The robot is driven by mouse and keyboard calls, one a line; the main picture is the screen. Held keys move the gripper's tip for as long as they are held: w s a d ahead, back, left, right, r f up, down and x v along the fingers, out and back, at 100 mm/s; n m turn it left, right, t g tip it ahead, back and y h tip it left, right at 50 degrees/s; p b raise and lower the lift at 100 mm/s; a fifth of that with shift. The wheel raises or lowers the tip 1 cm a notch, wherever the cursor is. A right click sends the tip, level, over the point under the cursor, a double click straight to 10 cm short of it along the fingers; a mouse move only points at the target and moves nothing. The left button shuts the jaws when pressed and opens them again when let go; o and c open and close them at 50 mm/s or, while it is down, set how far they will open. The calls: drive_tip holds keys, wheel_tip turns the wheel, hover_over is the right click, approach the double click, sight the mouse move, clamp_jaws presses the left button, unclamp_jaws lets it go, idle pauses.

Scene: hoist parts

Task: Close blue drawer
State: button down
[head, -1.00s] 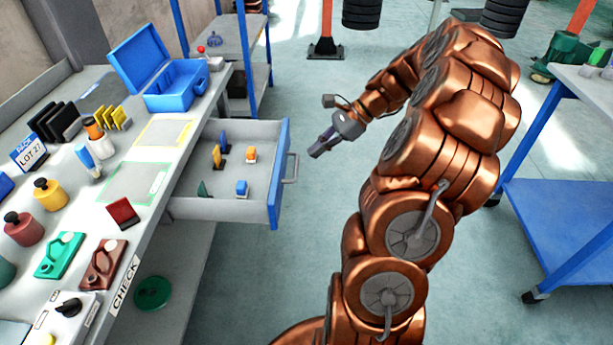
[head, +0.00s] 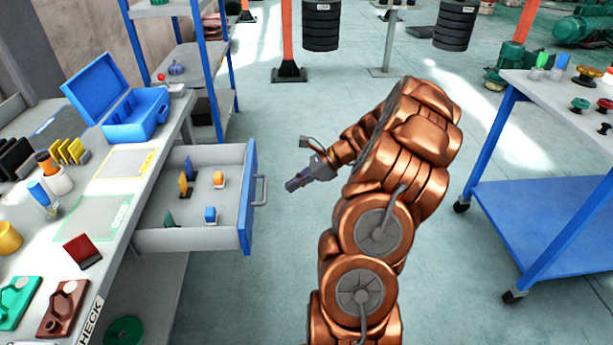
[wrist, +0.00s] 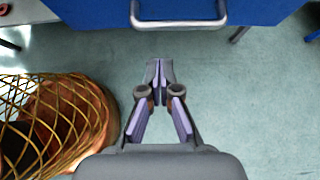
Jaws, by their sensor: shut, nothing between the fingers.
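The blue drawer (head: 250,200) stands pulled out from the workbench, in the head view left of centre. It has a blue front, grey walls and a grey bar handle (head: 261,190). Several small blue, orange, yellow and green items stand inside it. My gripper (head: 292,184) is to the right of the handle, apart from it and pointing towards it. In the wrist view the gripper (wrist: 159,68) is shut and empty, with floor beneath it. The handle (wrist: 180,22) and the blue drawer front (wrist: 270,8) show at the top, ahead of the fingertips.
The workbench (head: 112,220) on the left holds an open blue case (head: 135,112) and several parts. A blue-legged shelf (head: 195,60) stands behind it. A blue trolley (head: 555,210) stands on the right.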

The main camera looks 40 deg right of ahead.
drive_tip(key=shift+w+a+f, duration=0.3)
drive_tip(key=shift+w+a, duration=0.25)
drive_tip(key=shift+a, duration=0.1)
drive_tip(key=shift+w+a+f, duration=0.35)
drive_tip(key=shift+w+a, duration=0.25)
drive_tip(key=shift+a, duration=0.1)
drive_tip(key=shift+w+a+f, duration=0.3)
drive_tip(key=shift+w+a, duration=0.25)
drive_tip(key=shift+a, duration=0.1)
